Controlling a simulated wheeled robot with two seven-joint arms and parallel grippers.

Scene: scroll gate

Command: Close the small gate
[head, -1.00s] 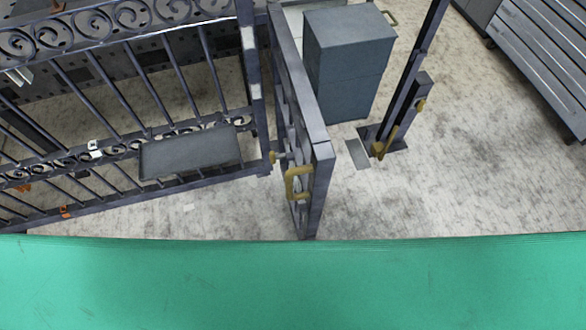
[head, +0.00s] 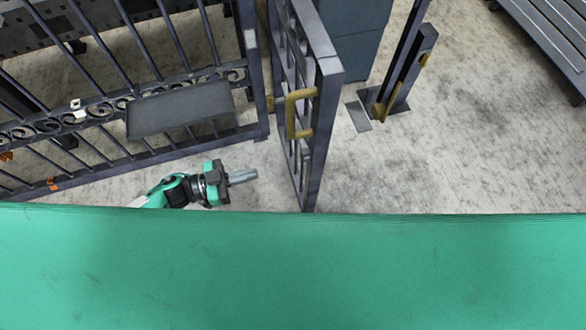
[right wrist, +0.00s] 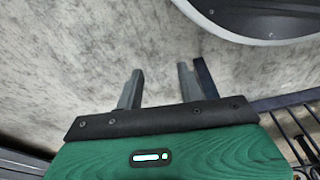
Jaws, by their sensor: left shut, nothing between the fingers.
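The small gate (head: 325,100) is a dark metal panel with a brass handle (head: 290,115). It stands open, swung out from the end of the fence toward me. The gate post (head: 405,75) stands to its right with a brass-coloured fitting, and a clear gap lies between them. My left gripper (head: 252,176) is shut and empty, left of the gate's lower near part and in front of the fence, not visibly touching either. My right gripper (right wrist: 160,82) is open with nothing between its fingers, over bare floor in the right wrist view.
The dark fence (head: 190,50) with scrollwork and a grey plate (head: 180,108) runs along the left. A blue-grey cabinet (head: 355,40) stands behind the gate. A slatted bench (head: 555,45) is at the upper right. The floor (head: 470,150) right of the gate is clear.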

